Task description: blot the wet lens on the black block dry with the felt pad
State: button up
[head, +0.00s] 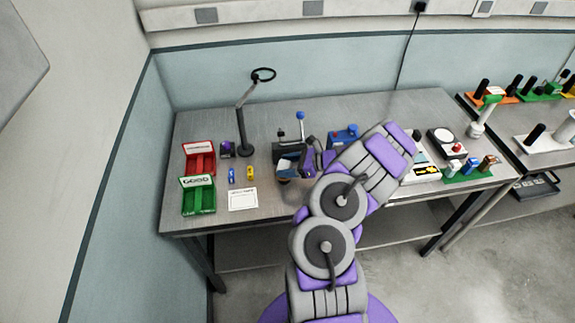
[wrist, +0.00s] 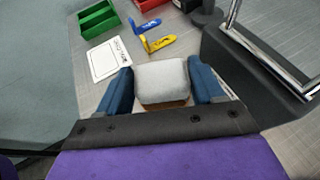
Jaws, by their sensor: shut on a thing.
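My gripper (wrist: 162,84) has its two blue fingers shut on the felt pad (wrist: 161,74), a pale grey, rounded block with a brownish base. The pad sits between the fingers, above the grey table top. In the head view my gripper is at the middle of the table, partly hidden by my arm. A black body (wrist: 245,72) with a bright metal frame stands close to the right of the gripper in the wrist view; I cannot tell whether it is the black block. I cannot make out the wet lens in either view.
A red tray (head: 200,161) and a green tray (head: 198,196) stand at the left, near blue (head: 232,175) and yellow (head: 250,173) pieces and a white card (head: 242,199). A lamp stand (head: 242,120) rises behind. A blue-knobbed lever (head: 301,122) stands by the gripper.

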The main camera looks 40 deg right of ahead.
jog(key=shift+f, duration=0.35)
dwell(0.4)
dwell(1.5)
jog(key=shift+r+p, duration=2.95)
jog(key=shift+r, duration=1.1)
jog(key=shift+f, duration=0.1)
